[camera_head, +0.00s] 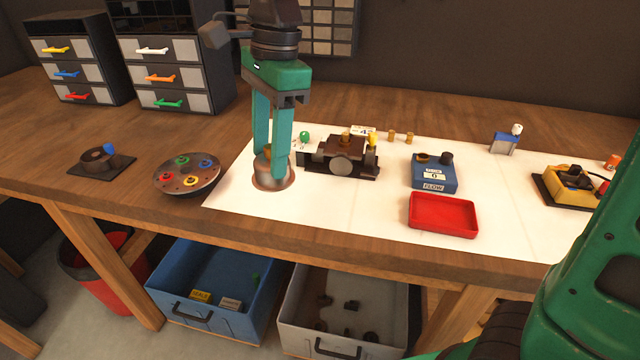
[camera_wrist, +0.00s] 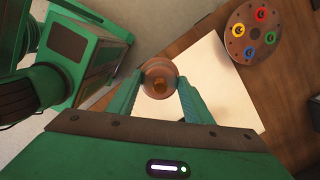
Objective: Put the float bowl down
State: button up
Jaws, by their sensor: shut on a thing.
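The float bowl (camera_head: 272,171) is a small round metal cup with a brownish inside. My gripper (camera_head: 272,165) points down over the left part of the white mat (camera_head: 240,205) and is shut on the bowl. In the wrist view the bowl (camera_wrist: 158,80) sits between the two green fingertips (camera_wrist: 160,82), its opening facing the camera. In the head view a brown round shape (camera_head: 273,186) shows just under the bowl at the mat. I cannot tell whether the bowl touches it or hangs slightly above.
A dark carburetor body (camera_head: 341,167) stands right of my gripper. A round tray with coloured rings (camera_head: 187,173) is to the left. A red tray (camera_head: 443,214) and a blue flow box (camera_head: 433,175) are farther right. The mat's front middle is clear.

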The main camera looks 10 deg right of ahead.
jog(key=shift+w+d, duration=0.2)
jog(key=shift+w+d+f, duration=0.75)
jog(key=shift+d+f, duration=0.95)
jog(key=shift+f, duration=0.1)
jog(key=shift+w+d+f, duration=0.75)
jog(key=shift+d+f, duration=0.9)
jog(key=shift+f, duration=0.2)
jog(key=shift+w+d+f, duration=0.75)
jog(key=shift+d+f, duration=0.95)
jog(key=shift+f, duration=0.1)
jog(key=o, duration=1.1)
jog(key=shift+f, duration=0.1)
notch_tip(320, 180, up, 12)
jog(key=d, duration=0.1)
jog(key=shift+w+d, duration=0.3)
jog(key=shift+d, duration=0.05)
